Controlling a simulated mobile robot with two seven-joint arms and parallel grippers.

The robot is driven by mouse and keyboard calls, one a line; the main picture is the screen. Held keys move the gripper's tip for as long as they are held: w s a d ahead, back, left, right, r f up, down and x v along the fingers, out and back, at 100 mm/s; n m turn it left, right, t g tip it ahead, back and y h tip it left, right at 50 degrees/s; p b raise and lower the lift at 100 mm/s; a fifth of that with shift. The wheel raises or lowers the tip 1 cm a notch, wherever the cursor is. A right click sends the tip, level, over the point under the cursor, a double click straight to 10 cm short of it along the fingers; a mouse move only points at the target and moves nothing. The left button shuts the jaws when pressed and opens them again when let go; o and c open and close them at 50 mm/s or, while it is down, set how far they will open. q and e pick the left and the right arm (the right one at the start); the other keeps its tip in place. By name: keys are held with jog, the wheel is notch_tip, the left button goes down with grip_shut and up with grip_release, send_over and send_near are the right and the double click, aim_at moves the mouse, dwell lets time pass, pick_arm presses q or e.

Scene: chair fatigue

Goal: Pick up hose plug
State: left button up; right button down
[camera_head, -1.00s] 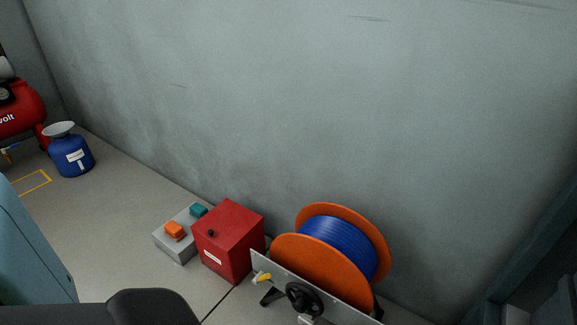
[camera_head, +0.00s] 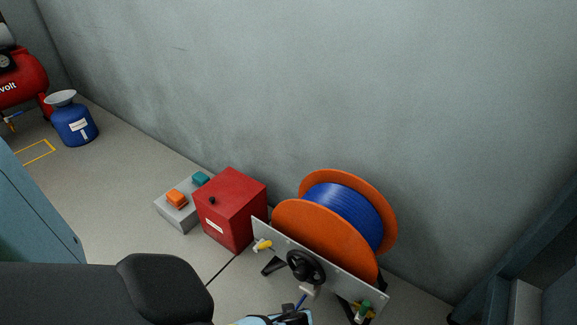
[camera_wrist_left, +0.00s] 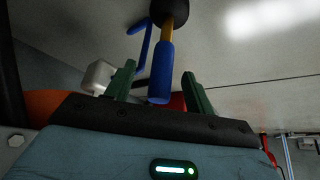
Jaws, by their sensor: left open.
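In the left wrist view, a blue cylinder with a brass-coloured neck (camera_wrist_left: 160,72) hangs from a dark part at the top. It looks like the hose plug, though I cannot be sure. My left gripper (camera_wrist_left: 160,88) is open, its two green fingers either side of the cylinder's lower end. In the head view my left gripper (camera_head: 285,318) shows partly at the bottom edge, below the black handwheel (camera_head: 305,267). My right gripper is not in view.
The orange reel (camera_head: 320,233) with blue hose (camera_head: 345,214) stands behind a grey metal panel (camera_head: 338,275) with a yellow handle (camera_head: 262,245) and a green fitting (camera_head: 364,306). A red box (camera_head: 231,208) and a grey block (camera_head: 178,213) stand to the left. A wall rises behind.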

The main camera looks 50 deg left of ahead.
pick_arm(q)
grip_shut()
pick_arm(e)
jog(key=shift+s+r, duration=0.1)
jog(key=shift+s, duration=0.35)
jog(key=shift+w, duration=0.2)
